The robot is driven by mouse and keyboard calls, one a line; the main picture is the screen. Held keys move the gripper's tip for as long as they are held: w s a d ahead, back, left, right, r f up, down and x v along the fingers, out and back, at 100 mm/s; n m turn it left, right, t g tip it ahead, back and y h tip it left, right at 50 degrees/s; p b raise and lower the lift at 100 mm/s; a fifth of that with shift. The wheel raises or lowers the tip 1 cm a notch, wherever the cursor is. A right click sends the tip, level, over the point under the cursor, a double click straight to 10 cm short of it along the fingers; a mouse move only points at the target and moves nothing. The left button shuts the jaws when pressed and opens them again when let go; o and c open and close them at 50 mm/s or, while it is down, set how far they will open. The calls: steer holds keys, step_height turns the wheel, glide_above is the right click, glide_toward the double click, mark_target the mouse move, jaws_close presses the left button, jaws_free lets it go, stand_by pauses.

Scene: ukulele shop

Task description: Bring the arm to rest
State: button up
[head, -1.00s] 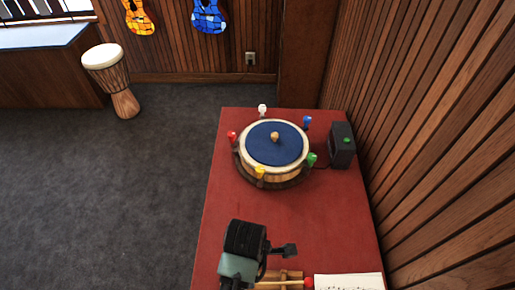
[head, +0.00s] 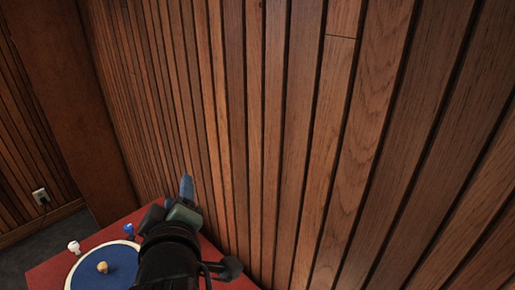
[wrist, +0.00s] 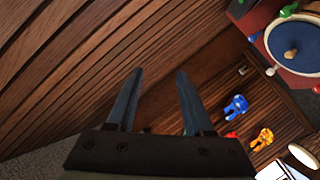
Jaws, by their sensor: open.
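My gripper (head: 187,187) is raised in front of the slatted wood wall in the head view, above the far part of the red table (head: 48,268). In the wrist view my gripper (wrist: 159,73) shows two blue-grey fingers spread apart with nothing between them. The fingers look clear of the wall and the table. My arm hides part of the table and of the drum in the head view.
The slatted wall (head: 300,130) stands close on the right. A drum with a blue top (head: 88,274) and coloured pegs sits on the table.

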steer(key=d+r+m+t, duration=0.4)
steer(key=d+r+t, duration=0.15)
steer(key=r, duration=0.75)
steer(key=s+d+r+m+t+h, duration=0.1)
steer(key=s+d+r+m+t, duration=0.1)
steer(key=r, duration=0.4)
steer(key=s+d+r+m+t+h, duration=0.2)
steer(key=s+d+r+m+t, duration=0.1)
steer(key=r, duration=0.4)
steer(key=s+d+r+m+t+h+b, duration=0.1)
steer(key=s+d+r+m+t, duration=0.1)
steer(key=s+d+r+m, duration=0.2)
step_height(320, 180, up, 3)
steer(key=s, duration=0.2)
steer(key=shift+s+d, duration=0.3)
steer(key=shift+d, duration=0.1)
steer(key=shift+f+t, duration=0.15)
steer(key=shift+t, duration=0.1)
